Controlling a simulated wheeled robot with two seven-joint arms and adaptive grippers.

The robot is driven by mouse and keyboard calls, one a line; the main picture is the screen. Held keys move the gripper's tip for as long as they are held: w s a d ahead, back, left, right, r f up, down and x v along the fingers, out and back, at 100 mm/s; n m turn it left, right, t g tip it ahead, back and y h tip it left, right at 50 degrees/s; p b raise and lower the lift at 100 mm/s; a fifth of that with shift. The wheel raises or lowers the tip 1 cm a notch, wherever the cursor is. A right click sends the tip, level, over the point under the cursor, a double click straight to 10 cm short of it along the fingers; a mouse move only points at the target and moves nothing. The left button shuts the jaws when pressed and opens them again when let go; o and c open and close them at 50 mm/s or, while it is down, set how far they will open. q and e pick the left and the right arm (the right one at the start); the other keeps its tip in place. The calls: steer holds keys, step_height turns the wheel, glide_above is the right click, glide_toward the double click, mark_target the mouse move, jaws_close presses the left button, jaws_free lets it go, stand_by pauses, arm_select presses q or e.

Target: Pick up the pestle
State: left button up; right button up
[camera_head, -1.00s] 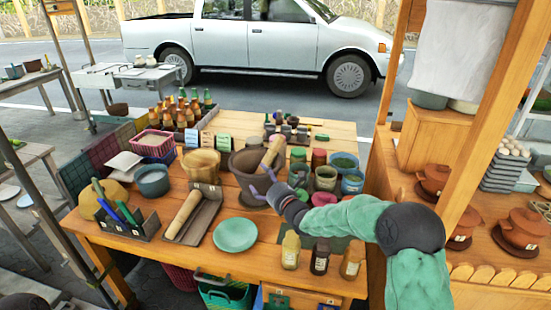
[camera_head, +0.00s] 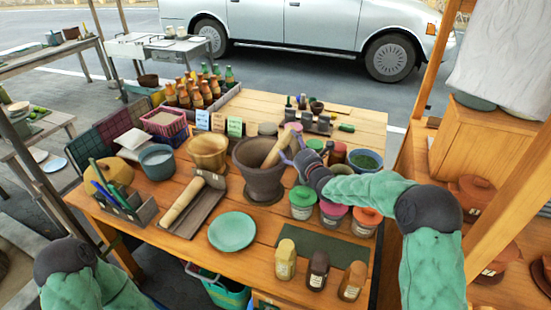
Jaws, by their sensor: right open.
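The pestle (camera_head: 277,150), a tan wooden stick, leans in the dark brown clay mortar (camera_head: 260,184), its upper end sticking out towards the upper right. The mortar stands on the wooden table. My right gripper (camera_head: 290,150) comes in from the right, with its purple fingers open near the pestle's upper part. I cannot tell whether the fingers touch the pestle or stand around it. The pestle's lower end is hidden inside the mortar. My left arm shows at the lower left; its gripper is out of view.
Lidded jars (camera_head: 302,202) stand beneath my right forearm. A wooden pot (camera_head: 208,150) is left of the mortar. A grey tray (camera_head: 204,207) holds a wooden roller. A green plate (camera_head: 232,232) lies in front. Small bottles (camera_head: 285,260) stand near the front edge.

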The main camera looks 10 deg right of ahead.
mark_target(288, 137)
steer(key=shift+w, duration=0.4)
steer(key=w, duration=0.2)
steer(key=w+b, duration=0.1)
steer(key=w, duration=0.1)
steer(key=shift+a+f, duration=0.15)
steer(key=shift+a, duration=0.05)
steer(key=shift+w+a, duration=0.1)
steer(key=shift+w, duration=0.35)
steer(key=shift+r, duration=0.2)
jaws_close()
step_height(288, 137, up, 10)
steer(key=shift+p, duration=1.25)
